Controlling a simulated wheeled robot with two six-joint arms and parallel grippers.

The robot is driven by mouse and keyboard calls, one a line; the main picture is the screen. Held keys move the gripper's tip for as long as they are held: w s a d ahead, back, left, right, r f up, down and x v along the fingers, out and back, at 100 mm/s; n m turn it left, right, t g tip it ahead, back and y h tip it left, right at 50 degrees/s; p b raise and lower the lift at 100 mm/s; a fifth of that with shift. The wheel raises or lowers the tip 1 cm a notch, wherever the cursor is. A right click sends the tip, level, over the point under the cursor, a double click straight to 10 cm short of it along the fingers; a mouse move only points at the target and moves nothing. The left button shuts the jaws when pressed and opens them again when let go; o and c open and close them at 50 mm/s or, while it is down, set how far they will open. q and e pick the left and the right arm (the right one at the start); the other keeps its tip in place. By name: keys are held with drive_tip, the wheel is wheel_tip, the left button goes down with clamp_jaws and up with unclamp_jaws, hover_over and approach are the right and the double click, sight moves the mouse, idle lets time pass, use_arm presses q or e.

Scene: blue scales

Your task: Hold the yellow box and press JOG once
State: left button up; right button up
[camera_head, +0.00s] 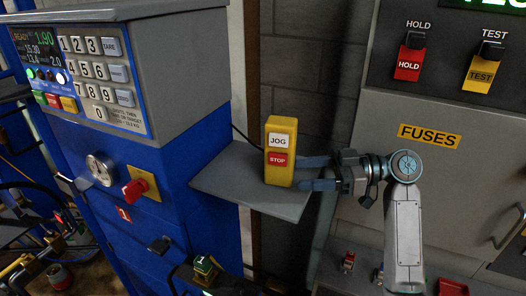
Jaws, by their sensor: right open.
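The yellow box (281,122) stands upright on a grey shelf (230,180). On its face are a white JOG button (278,141) and a red STOP button (278,160) below it. My right gripper (300,173) reaches in from the right with its dark blue fingers apart. The fingertips are at the right side of the box, low down. I cannot tell whether they touch it or how far the upper finger passes behind it.
A blue scale cabinet with a number keypad (95,75) and a red knob (135,190) stands at the left. A grey panel with a red HOLD switch (409,65) and a yellow TEST switch (481,74) is at the right. The shelf's left part is clear.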

sight(273, 177)
drive_tip(key=shift+s+a+r, duration=0.1)
drive_tip(key=shift+s+a, duration=0.05)
drive_tip(key=shift+a, duration=0.3)
drive_tip(key=a+p, duration=0.1)
drive_tip(key=a, duration=0.3)
drive_tip(key=shift+f, duration=0.2)
drive_tip(key=shift+a+f+b, duration=0.2)
drive_tip(key=shift+a+b, duration=0.1)
drive_tip(key=shift+a, duration=0.3)
drive_tip(key=shift+a+f+b, duration=0.2)
drive_tip(key=shift+a+b, duration=0.05)
drive_tip(key=shift+a, duration=0.3)
drive_tip(key=shift+a+b, duration=0.45)
drive_tip(key=shift+a, duration=0.6)
clamp_jaws()
drive_tip(key=shift+o, duration=1.8)
unclamp_jaws()
